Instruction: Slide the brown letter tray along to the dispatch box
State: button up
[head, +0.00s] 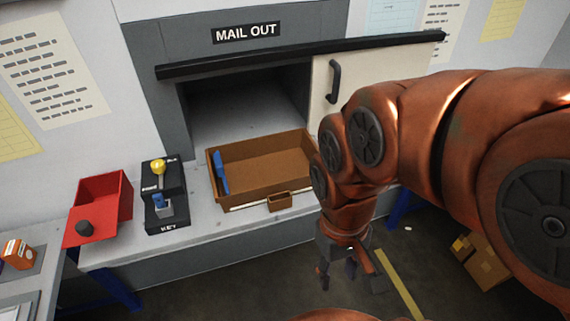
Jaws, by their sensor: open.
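The brown letter tray (262,163) sits on the grey bench in front of the open hatch below the MAIL OUT sign. A small brown pull (279,201) sticks out from its front side. A blue item (220,171) stands at its left end. My arm hides the tray's right end. My gripper (350,280) is open and empty, pointing down beyond the bench's front edge, to the right of the pull and apart from the tray. No box marked dispatch shows; the dark hatch recess (245,105) opens behind the tray.
A pale sliding door (335,90) stands at the hatch's right under a black rail (300,54). Left of the tray are a black KEY stand (166,215) and a red bin (98,205). Cardboard boxes (486,262) lie on the floor at right.

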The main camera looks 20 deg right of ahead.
aim_at(272, 169)
jog(key=i, duration=0.5)
jog(key=k, duration=1.25)
jog(key=u, duration=0.9)
jog(key=i, duration=1.1)
jog(key=z, duration=0.3)
